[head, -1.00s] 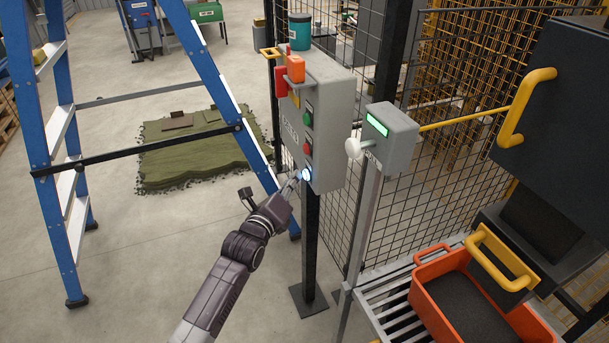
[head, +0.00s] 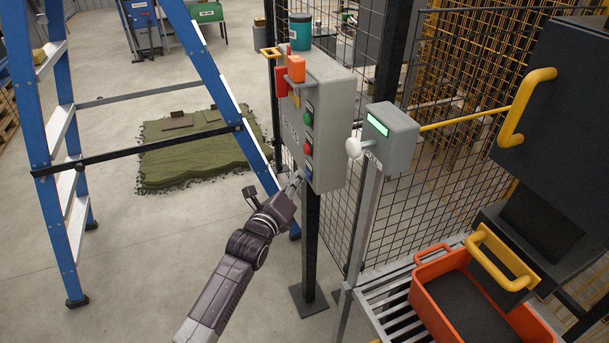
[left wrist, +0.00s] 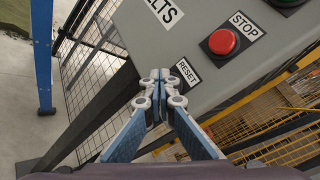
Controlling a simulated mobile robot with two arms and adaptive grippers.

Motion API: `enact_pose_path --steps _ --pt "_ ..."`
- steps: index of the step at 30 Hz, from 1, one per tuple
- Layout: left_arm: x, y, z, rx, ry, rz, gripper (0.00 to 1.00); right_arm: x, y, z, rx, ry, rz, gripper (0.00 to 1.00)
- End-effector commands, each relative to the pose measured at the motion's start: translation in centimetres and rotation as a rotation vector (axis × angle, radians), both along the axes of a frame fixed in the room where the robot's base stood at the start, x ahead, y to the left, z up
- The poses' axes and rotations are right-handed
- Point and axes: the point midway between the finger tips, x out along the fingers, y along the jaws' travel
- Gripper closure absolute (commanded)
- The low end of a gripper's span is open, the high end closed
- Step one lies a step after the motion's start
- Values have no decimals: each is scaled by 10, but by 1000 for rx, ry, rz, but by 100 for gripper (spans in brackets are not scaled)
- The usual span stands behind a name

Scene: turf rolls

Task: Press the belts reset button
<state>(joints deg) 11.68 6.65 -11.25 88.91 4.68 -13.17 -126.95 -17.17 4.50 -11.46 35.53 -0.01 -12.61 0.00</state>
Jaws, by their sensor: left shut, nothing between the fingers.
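The grey control box (head: 335,125) stands on a dark post. It has a green button (head: 308,117), a red button (head: 307,149) and, lowest, a blue reset button (head: 309,175) that looks unlit. In the left wrist view the box face (left wrist: 190,30) shows part of the word belts, a red STOP button (left wrist: 222,41) and a RESET label (left wrist: 187,73). My left gripper (head: 298,177) is shut and empty, its tips at the reset button. In the left wrist view the closed fingertips (left wrist: 157,76) are beside the RESET label and hide the button. I cannot tell whether they touch it. My right gripper is out of view.
A blue stepladder (head: 62,150) stands left of my arm. A grey box with a green screen (head: 391,138) and white knob stands right of the control box. Mesh fencing is behind. An orange crate (head: 425,290) is at lower right. Floor at lower left is clear.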

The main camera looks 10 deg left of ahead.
Motion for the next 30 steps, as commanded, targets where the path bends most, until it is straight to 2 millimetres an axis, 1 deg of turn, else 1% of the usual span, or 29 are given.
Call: enact_pose_path --steps 8,18,27,30 --pt "-1 0 0 1 1 -2 100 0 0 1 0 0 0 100" --pt "-10 13 0 2 0 -1 100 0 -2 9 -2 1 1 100" --pt "-10 14 0 1 0 -1 100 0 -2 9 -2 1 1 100" --pt "-12 18 0 2 1 0 100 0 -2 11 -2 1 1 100"
